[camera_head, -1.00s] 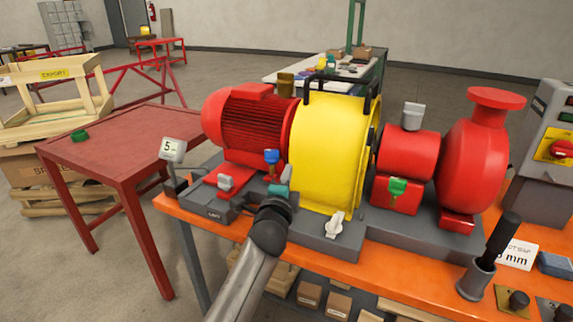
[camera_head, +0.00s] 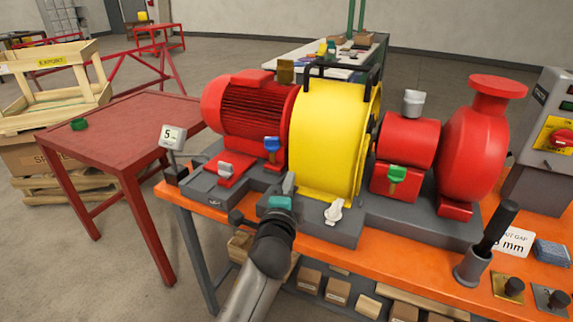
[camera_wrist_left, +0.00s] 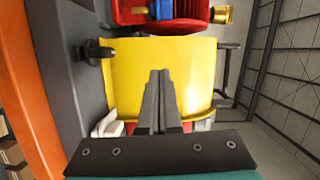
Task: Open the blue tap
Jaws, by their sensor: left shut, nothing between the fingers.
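The blue tap (camera_head: 272,144) sits on a red block at the base of the red motor, left of the yellow guard. Its handle's exact angle is too small to tell. A bit of blue shows at the top edge of the left wrist view (camera_wrist_left: 161,3), beyond the fingers. My left gripper (camera_head: 290,182) is in front of and below the tap, apart from it, beside the yellow guard. In the left wrist view the fingers (camera_wrist_left: 160,76) are together, with nothing between them. My right gripper is not in view.
The yellow guard (camera_head: 325,140) stands close to the left gripper. A black knob (camera_wrist_left: 100,52) shows in the wrist view.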

